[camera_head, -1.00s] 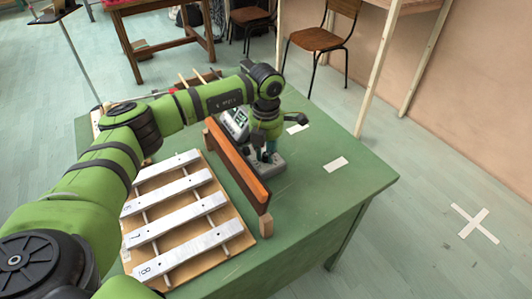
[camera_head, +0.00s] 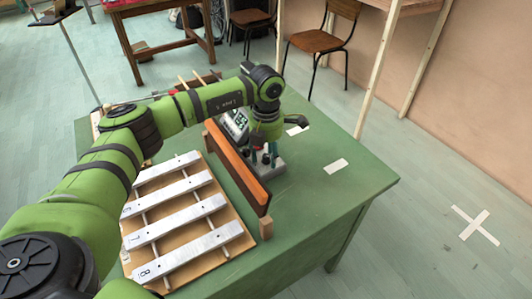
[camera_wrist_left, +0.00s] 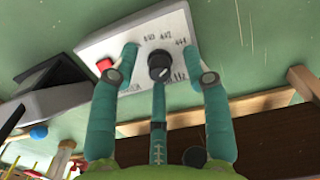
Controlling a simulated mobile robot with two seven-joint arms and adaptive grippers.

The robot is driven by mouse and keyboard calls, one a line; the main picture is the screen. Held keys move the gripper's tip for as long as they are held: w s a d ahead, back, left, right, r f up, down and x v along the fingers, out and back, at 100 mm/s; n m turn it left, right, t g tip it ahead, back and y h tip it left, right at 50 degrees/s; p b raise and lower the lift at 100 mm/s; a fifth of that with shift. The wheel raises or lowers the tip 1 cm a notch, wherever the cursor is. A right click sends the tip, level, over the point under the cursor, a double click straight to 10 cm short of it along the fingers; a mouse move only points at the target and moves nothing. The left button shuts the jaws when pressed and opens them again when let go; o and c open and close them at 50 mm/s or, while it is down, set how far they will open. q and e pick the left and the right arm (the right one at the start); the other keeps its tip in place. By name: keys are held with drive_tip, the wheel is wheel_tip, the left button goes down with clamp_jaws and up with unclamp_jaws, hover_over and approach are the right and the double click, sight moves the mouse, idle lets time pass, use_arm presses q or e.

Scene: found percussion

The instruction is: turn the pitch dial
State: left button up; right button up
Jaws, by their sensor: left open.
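The pitch dial (camera_wrist_left: 159,64) is a round black knob with a pale pointer line. It sits on a light grey box with a red button (camera_wrist_left: 104,64) and printed marks 440, 442 and 444. My left gripper (camera_head: 267,157) is at the box (camera_head: 279,167) on the green table. In the left wrist view its teal fingers (camera_wrist_left: 159,68) are open, two on either side of the dial and one below it. I cannot tell whether they touch it. In the head view the wrist and fingers hide the dial. My right gripper is not in view.
A long wooden board (camera_head: 236,162) stands on edge close beside the box. Left of it are metal bars (camera_head: 190,213) on a wooden frame. A device with a screen (camera_head: 236,122) is behind the board. The table (camera_head: 320,205) is clear to the right, with white tape marks.

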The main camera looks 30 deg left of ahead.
sight(266, 156)
use_arm(q)
wheel_tip(266, 156, up, 12)
idle(0.4)
idle(0.4)
